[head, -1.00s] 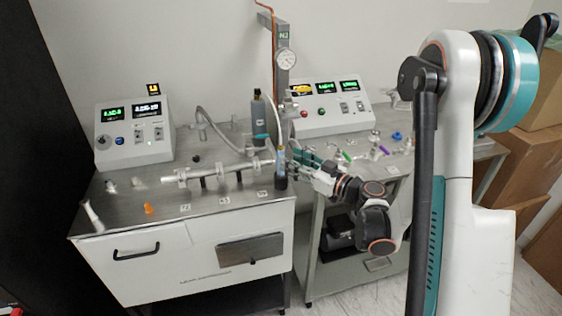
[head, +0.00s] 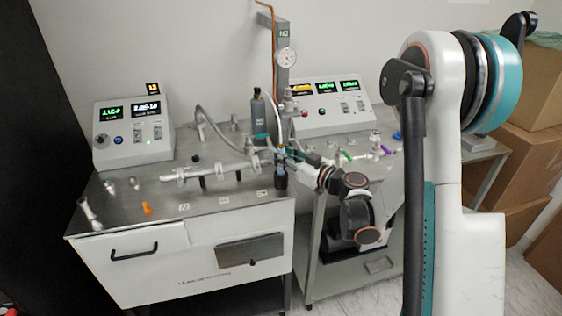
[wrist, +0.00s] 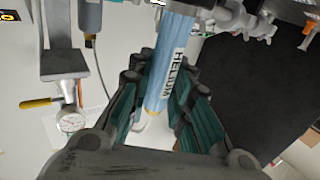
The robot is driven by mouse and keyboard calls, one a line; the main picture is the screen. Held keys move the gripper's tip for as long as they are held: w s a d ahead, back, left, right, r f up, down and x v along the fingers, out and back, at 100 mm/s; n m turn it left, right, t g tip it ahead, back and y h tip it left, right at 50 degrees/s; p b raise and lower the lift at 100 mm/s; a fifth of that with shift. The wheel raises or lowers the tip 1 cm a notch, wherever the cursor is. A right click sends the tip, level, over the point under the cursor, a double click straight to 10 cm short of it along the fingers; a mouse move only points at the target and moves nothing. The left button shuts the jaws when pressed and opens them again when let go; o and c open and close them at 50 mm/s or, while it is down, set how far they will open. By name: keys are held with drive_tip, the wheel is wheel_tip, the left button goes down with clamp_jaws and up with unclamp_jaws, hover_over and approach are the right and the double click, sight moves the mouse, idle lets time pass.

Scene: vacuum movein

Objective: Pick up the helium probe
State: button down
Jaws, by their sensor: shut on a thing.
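The helium probe is a light blue cylinder with a white HELIUM label, seen in the wrist view (wrist: 172,62) between the teal-padded fingers. My gripper (wrist: 160,90) is shut on it. In the head view my gripper (head: 284,157) is at the right front corner of the left cart, just above a dark holder (head: 281,180). The fingers mostly hide the probe there, and I cannot tell whether its lower end still sits in the holder.
A metal tube assembly (head: 212,172) lies on the left cart just left of my gripper. A dark bottle (head: 258,112) and a post with a gauge (head: 287,57) stand behind. The right cart carries a control box (head: 322,104) and small coloured fittings.

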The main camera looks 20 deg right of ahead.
drive_tip(key=shift+r, duration=0.1)
wheel_tip(320, 180, up, 20)
drive_tip(key=p, duration=0.7)
drive_tip(key=shift+w+a+p, duration=0.1)
drive_tip(key=shift+p, duration=0.2)
